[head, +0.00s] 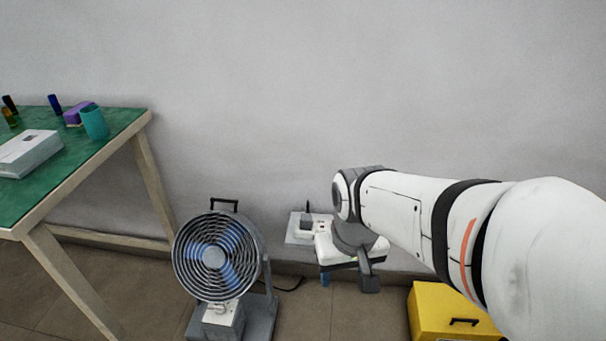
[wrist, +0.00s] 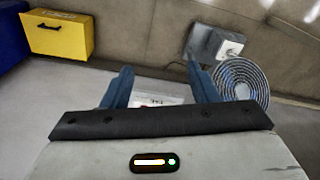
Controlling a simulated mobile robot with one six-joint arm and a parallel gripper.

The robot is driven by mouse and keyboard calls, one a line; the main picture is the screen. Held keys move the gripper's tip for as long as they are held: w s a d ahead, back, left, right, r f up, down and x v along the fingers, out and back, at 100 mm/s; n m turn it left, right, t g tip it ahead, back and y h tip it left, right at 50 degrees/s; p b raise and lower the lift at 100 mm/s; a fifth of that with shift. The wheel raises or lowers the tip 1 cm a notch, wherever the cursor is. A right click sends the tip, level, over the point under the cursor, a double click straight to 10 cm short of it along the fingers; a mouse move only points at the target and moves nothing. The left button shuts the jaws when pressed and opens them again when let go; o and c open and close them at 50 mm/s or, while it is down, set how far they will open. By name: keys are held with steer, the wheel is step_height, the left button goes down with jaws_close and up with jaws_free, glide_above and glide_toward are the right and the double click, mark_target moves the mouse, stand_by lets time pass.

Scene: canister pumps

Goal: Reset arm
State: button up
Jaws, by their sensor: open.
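My arm reaches in from the right in the head view and ends in my gripper (head: 325,278), low in front of the grey wall. In the wrist view my gripper (wrist: 160,80) has its two blue fingers wide apart. It is open, and nothing is held between the fingers. A white panel (head: 293,238) with a dark plug-like block is just left of my gripper in the head view. A white labelled surface (wrist: 150,100) shows behind the gap between the fingers, partly hidden by the gripper body.
A grey fan (head: 214,258) stands on the floor to the left, and also shows in the wrist view (wrist: 238,88). A yellow box (head: 440,312) is at the lower right. A green-topped table (head: 85,150) stands at the left with several small items. The upper wall is clear.

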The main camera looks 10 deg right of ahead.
step_height(320, 180, up, 52)
steer(key=s+t+p, duration=0.1)
steer(key=t+p, duration=0.1)
steer(key=p, duration=4.4)
steer(key=shift+s+a+r+t, duration=0.15)
steer(key=shift+s+r+t, duration=0.1)
steer(key=shift+t, duration=0.15)
steer(key=shift+f, duration=0.1)
